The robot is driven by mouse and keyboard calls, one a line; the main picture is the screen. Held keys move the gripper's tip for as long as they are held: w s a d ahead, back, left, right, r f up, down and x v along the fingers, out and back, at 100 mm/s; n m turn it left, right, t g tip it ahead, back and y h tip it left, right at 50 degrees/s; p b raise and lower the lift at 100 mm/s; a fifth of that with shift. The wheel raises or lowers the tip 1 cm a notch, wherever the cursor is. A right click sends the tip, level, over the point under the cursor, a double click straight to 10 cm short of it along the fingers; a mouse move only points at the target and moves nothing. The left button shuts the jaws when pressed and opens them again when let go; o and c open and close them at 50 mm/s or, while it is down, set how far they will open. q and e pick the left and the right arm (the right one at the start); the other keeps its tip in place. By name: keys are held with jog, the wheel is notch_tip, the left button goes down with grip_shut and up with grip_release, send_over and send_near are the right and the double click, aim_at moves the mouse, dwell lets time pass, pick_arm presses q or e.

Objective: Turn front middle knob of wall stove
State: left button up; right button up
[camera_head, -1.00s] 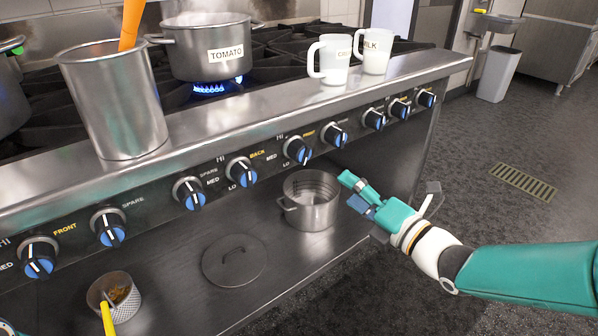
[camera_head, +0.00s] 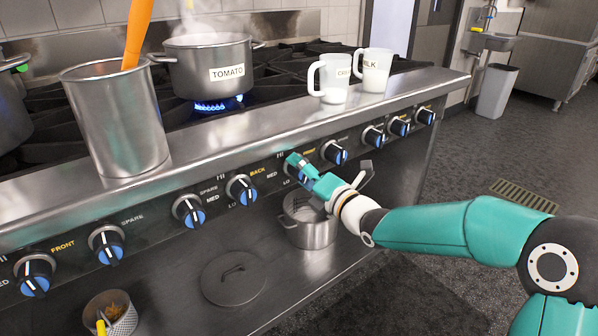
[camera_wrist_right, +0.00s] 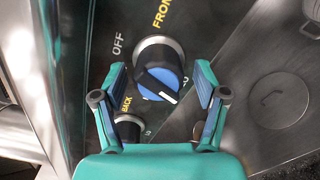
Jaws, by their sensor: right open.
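In the right wrist view, a dark stove knob (camera_wrist_right: 158,68) with a blue face and a white pointer line sits between the fingers of my right gripper (camera_wrist_right: 160,82). The word FRONT is printed beside it. The fingers are open, one on each side; I cannot tell whether they touch it. In the head view, my right gripper (camera_head: 294,164) is at the stove's front panel and covers most of this knob. The BACK knob (camera_head: 241,187) is just left of it, another knob (camera_head: 334,152) just right. The left gripper is out of view.
A steaming TOMATO pot (camera_head: 212,72) stands over a lit blue flame. Two white jugs (camera_head: 334,80) and a tall steel container (camera_head: 118,120) stand on the stove top. A small pot (camera_head: 312,232) and a lid (camera_head: 233,278) lie on the shelf below the gripper.

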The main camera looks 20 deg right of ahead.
jog(key=shift+w+a, duration=0.15)
jog(key=shift+w, duration=0.2)
jog(key=shift+c, duration=0.4)
jog(key=c, duration=1.1)
jog(key=shift+a, duration=0.1)
jog(key=shift+f, duration=0.1)
